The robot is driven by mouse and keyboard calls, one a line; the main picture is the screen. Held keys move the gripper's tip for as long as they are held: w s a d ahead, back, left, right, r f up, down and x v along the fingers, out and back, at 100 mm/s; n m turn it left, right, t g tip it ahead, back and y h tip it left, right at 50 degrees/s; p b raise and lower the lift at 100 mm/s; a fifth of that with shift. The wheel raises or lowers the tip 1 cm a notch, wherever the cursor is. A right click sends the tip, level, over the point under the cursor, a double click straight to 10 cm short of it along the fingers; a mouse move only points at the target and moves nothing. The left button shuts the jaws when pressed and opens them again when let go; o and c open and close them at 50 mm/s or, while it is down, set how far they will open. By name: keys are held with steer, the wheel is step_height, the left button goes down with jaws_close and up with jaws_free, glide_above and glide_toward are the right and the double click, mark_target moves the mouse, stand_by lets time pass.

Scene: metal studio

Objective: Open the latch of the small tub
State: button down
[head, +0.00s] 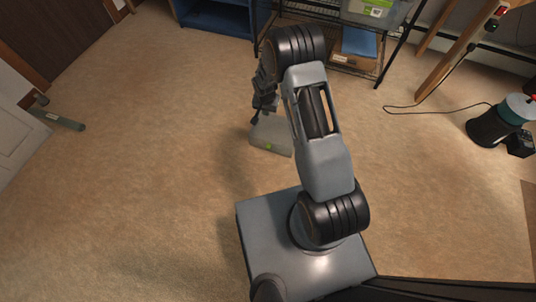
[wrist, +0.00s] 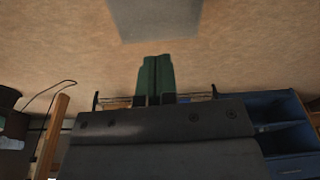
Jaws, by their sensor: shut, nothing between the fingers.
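The small tub (head: 275,133) is a pale grey, translucent box on the carpet in the head view, partly hidden behind my arm and gripper. A small bright green spot, perhaps the latch (head: 268,147), shows low on its near side. In the wrist view a plain grey surface, which looks like the tub (wrist: 165,18), sits at the top edge beyond my fingertips. My gripper (wrist: 156,58) has dark green fingers pressed together with nothing between them. In the head view my gripper (head: 256,119) is beside the tub's left upper part; I cannot tell whether it touches.
A blue cabinet (head: 218,17) and a dark wire rack (head: 358,68) with bins stand at the back. A wooden post (head: 455,55), a cable and a dark green-topped container (head: 490,128) are on the right. A green tool (head: 62,121) lies on the left. Open carpet surrounds the tub.

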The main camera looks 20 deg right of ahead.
steer(key=m+b, duration=0.1)
steer(key=b, duration=0.5)
glide_toward(268, 147)
steer(key=shift+w+f, duration=0.15)
steer(key=shift+f, duration=0.15)
steer(key=shift+w+d+f+b, duration=0.1)
steer(key=shift+w+f+b, duration=0.05)
steer(key=shift+f+b, duration=1.3)
steer(key=shift+w+d+f+b, duration=0.15)
steer(key=shift+f+b, duration=0.7)
steer(key=shift+f, duration=1.05)
steer(key=shift+a, duration=0.1)
